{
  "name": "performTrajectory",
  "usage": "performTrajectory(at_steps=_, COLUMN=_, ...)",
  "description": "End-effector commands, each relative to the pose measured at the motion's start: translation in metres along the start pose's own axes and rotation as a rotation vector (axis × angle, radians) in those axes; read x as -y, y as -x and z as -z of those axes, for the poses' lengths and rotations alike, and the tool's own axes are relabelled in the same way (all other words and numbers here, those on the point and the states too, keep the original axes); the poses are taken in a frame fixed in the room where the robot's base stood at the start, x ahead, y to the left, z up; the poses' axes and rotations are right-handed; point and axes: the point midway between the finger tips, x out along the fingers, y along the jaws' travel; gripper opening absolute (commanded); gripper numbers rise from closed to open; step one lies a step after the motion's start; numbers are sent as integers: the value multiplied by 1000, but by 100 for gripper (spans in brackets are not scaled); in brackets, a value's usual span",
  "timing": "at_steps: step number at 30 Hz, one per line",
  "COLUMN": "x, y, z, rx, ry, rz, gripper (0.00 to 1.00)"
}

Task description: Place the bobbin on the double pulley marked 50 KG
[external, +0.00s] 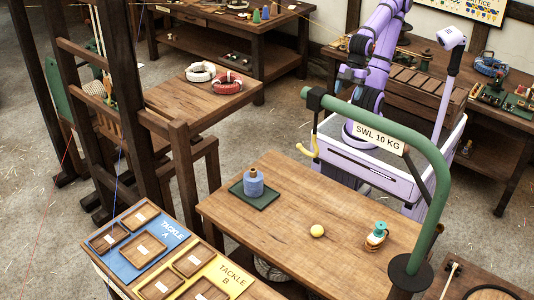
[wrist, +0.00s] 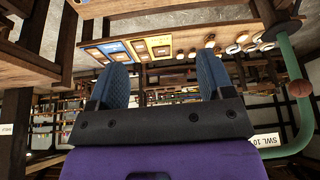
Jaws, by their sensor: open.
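A blue bobbin (external: 254,183) stands upright on a dark green mat (external: 268,199) on the wooden table in the external view. A small teal and tan object (external: 376,235) is at the table's right; I cannot tell whether it is a pulley. No 50 KG mark is readable in either view. My gripper (wrist: 160,82) shows in the wrist view with its two blue fingers wide apart and nothing between them. In the external view my arm is folded up behind the table, away from the bobbin, and the gripper cannot be made out there.
A green curved post (external: 436,180) marked SWL 10 KG arches over the table's right side. A yellow ball (external: 317,231) lies mid-table. Blue (external: 178,238) and yellow (external: 217,265) tackle boards with trays are front left. The table between mat and ball is clear.

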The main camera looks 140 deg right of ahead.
Motion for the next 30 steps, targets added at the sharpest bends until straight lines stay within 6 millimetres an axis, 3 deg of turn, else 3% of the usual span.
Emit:
performTrajectory(at_steps=3, x=-10, y=16, z=-18, rx=-32, ry=-35, rz=-20, gripper=74)
performTrajectory(at_steps=9, x=-16, y=25, z=-31, rx=-49, ry=-59, rz=-34, gripper=74)
performTrajectory(at_steps=30, x=-16, y=25, z=-32, rx=-49, ry=-59, rz=-34, gripper=74)
